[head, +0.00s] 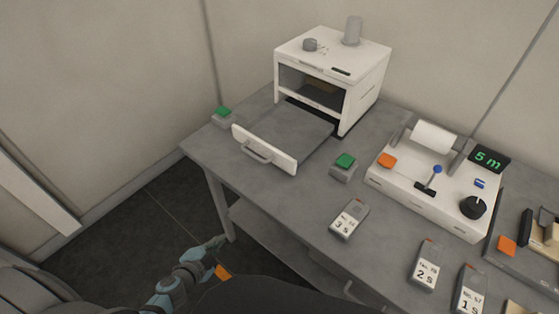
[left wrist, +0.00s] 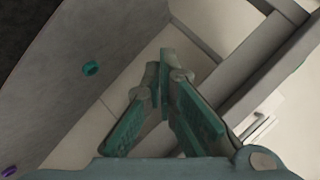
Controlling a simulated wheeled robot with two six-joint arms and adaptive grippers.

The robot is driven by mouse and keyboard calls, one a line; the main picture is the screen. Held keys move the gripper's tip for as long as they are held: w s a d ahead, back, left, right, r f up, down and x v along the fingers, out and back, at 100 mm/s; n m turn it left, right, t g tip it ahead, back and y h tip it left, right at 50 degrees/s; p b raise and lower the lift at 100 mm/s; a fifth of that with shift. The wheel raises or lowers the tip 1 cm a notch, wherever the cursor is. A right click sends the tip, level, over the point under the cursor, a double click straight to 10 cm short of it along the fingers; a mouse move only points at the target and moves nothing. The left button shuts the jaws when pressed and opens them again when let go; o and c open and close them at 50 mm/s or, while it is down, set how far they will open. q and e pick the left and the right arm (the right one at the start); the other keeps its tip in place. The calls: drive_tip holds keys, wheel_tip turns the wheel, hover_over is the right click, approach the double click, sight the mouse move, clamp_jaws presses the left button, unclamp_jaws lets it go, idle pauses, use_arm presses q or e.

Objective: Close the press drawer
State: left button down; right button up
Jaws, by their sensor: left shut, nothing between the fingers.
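The white press (head: 335,70) stands at the back of the grey table, its front opening showing. Its drawer is pulled out toward the left front; the grey tray (head: 285,132) is empty, and the white front panel with its bar handle (head: 258,153) faces the near-left table edge. My left gripper (head: 218,242) is low, beside the table's front-left leg, below and left of the drawer, and apart from it. In the left wrist view its fingers (left wrist: 166,62) are shut with nothing between them. A pale handle-like bar (left wrist: 258,130) shows at right there. My right gripper is not in view.
Green-button boxes flank the drawer at left (head: 223,115) and right (head: 344,166). A white device with a paper roll (head: 430,190) and several labelled timers, one nearest the drawer (head: 348,219), occupy the table's right. The table leg (head: 218,205) stands near my gripper. Floor at left is free.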

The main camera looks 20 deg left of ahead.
use_arm(q)
drive_tip(key=w+d+r+m+t+h+p, duration=0.1)
drive_tip(key=w+d+r+m, duration=0.15)
drive_tip(key=r, duration=0.35)
drive_tip(key=w+d+r+m+t+h, duration=0.1)
drive_tip(key=w+r+m+h, duration=0.15)
drive_tip(key=r, duration=0.35)
drive_tip(key=m+h, duration=0.2)
drive_tip(key=m, duration=0.4)
approach(282, 166)
drive_tip(key=shift+y, duration=0.25)
drive_tip(key=b+x, duration=0.3)
drive_tip(key=x, duration=0.2)
drive_tip(key=shift+w+d+f, duration=0.15)
drive_tip(key=shift+d+f, duration=0.05)
drive_tip(key=shift+w+d, duration=0.2)
drive_tip(key=shift+w, duration=0.3)
drive_tip(key=shift+r, duration=0.1)
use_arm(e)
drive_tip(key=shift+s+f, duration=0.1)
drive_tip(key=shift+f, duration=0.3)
use_arm(q)
drive_tip(key=shift+w, duration=0.1)
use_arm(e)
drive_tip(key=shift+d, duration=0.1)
